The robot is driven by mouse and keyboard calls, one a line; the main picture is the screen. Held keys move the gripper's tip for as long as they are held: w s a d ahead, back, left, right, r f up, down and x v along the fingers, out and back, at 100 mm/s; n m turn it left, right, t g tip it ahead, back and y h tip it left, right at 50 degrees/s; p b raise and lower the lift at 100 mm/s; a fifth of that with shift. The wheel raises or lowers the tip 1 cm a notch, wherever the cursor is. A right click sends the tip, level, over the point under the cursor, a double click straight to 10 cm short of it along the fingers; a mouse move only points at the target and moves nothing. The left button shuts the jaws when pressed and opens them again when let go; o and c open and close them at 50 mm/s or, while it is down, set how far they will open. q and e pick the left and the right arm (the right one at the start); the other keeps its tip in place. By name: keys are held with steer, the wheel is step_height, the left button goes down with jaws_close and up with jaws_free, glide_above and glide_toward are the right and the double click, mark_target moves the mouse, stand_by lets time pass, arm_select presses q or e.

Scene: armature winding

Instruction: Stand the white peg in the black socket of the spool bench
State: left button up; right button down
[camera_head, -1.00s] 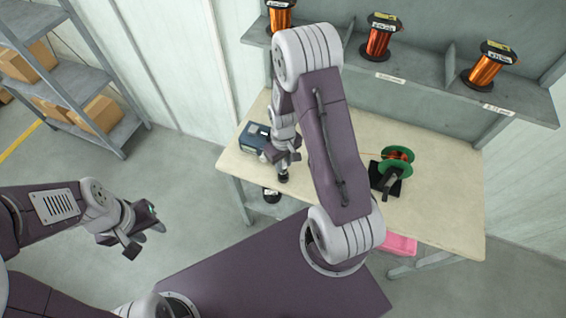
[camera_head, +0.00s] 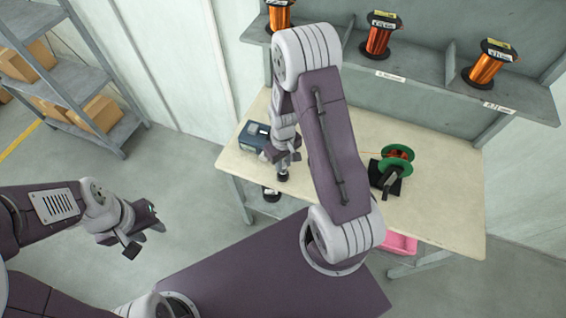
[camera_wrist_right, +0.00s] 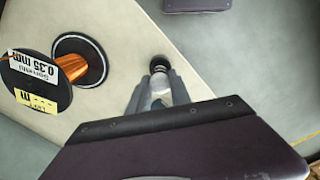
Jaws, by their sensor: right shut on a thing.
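My right gripper (camera_head: 281,163) points down over the front left part of the spool bench (camera_head: 440,222). In the right wrist view its fingers (camera_wrist_right: 159,95) are shut on the white peg (camera_wrist_right: 159,84). The black socket (camera_wrist_right: 160,64) shows just beyond the peg, near the bench's front edge. It also shows below the gripper in the head view (camera_head: 283,177). The peg lines up with the socket, but I cannot tell whether its lower end is inside. My left gripper (camera_head: 143,238) is open and empty, off to the left of the bench over the floor.
A copper spool (camera_wrist_right: 68,72) labelled 0.35 mm stands near the socket. A blue-grey box (camera_head: 254,137) is left of my right gripper. A green-flanged spool (camera_head: 398,153) on a black stand is at right. Several spools line the back shelf (camera_head: 425,75).

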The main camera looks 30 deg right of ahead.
steer(key=shift+f, duration=0.1)
steer(key=shift+f+b, duration=0.3)
steer(key=shift+f, duration=0.1)
steer(key=shift+f, duration=0.15)
stand_by(0.4)
steer(key=shift+f+b, duration=0.75)
steer(key=shift+f, duration=0.1)
steer(key=c, duration=1.1)
jaws_free()
step_height(320, 180, up, 9)
steer(key=shift+r, duration=0.1)
